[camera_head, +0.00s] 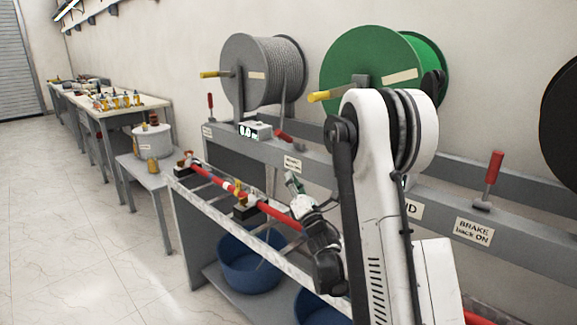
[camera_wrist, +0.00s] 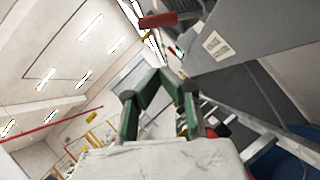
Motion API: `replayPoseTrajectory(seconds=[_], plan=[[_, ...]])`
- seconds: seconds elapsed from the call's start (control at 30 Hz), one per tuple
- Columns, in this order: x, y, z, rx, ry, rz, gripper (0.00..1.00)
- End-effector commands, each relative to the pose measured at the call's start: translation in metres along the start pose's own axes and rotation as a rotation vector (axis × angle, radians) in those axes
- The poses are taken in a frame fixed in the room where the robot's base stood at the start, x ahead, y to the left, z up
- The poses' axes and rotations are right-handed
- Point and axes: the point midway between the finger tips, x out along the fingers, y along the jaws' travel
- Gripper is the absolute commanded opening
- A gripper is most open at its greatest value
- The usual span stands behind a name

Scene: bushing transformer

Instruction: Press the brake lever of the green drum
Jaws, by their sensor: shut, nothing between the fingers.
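The green drum (camera_head: 365,72) hangs on the grey rack, with a yellow crank handle (camera_head: 318,97) at its left. A red-handled lever (camera_head: 285,137) leans on the rack beam below and left of it. Another red lever (camera_head: 493,170) stands upright at the right, above a "BRAKE back ON" label (camera_head: 474,231). I cannot tell for certain which lever belongs to the green drum. My gripper (camera_head: 293,183) is shut and empty, below the leaning lever and apart from it. In the wrist view my gripper's green fingers (camera_wrist: 163,80) point toward a red handle (camera_wrist: 158,20) near the top.
A grey cable drum (camera_head: 250,75) hangs to the left, with an upright red lever (camera_head: 211,105) nearby. A small digital display (camera_head: 254,131) sits on the beam. A red bar (camera_head: 215,182) runs along the lower shelf, with a blue tub (camera_head: 250,268) beneath. The left floor is open.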

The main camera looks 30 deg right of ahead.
Motion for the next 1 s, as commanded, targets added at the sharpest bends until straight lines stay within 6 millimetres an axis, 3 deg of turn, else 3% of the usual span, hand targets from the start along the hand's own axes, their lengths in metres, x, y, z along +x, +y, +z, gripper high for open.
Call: replayPoseTrajectory(seconds=[0.5, 0.7, 1.0], plan=[[0.092, 0.0, 0.0, 0.002, 0.001, 0.0, 0.0], [0.109, 0.0, 0.02, -0.001, 0.0, -0.001, 0.0], [0.118, 0.0, 0.029, 0.0, 0.0, -0.001, 0.0]])
